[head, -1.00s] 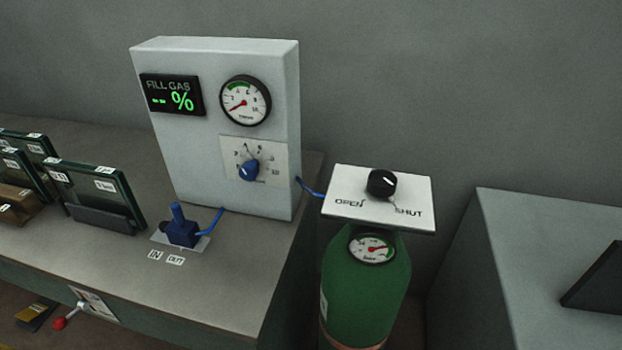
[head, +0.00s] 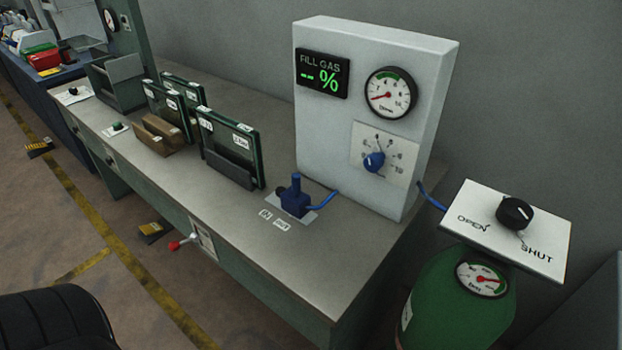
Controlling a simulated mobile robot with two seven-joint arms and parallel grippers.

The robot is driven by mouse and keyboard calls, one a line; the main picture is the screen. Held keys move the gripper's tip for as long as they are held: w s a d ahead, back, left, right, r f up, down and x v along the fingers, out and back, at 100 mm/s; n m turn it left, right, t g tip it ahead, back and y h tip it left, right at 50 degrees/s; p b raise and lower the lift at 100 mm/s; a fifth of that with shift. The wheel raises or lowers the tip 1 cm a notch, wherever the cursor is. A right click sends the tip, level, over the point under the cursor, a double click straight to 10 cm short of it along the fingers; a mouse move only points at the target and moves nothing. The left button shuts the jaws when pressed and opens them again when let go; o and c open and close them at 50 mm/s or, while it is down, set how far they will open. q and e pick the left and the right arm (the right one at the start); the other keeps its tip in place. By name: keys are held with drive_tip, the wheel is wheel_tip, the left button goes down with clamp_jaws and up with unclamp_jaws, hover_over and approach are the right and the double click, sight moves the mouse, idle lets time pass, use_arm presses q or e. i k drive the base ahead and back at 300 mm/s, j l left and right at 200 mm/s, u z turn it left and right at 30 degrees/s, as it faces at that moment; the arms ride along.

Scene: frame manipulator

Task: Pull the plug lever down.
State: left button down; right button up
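A lever with a red knob (head: 174,246) sticks out from a light plate (head: 203,238) on the front face of the workbench. The lever points out and to the left, and its knob sits slightly below its pivot. The plate's writing is too small to read, so I cannot confirm that this is the plug lever. A blue fitting (head: 295,202) with an upright stem stands on the bench top, with a blue hose running to the gas box and tags in front of it. Neither of my grippers is in view.
The grey fill gas box (head: 430,120) stands on the workbench (head: 290,270). A green cylinder (head: 450,300) with an OPEN/SHUT knob plate (head: 480,235) is at the right. Glass panes (head: 230,150) stand in holders. A black ribbed object (head: 50,320) is at the lower left.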

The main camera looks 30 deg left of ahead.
sight(174, 246)
drive_tip(key=k+u, duration=0.1)
drive_tip(key=u, duration=1.75)
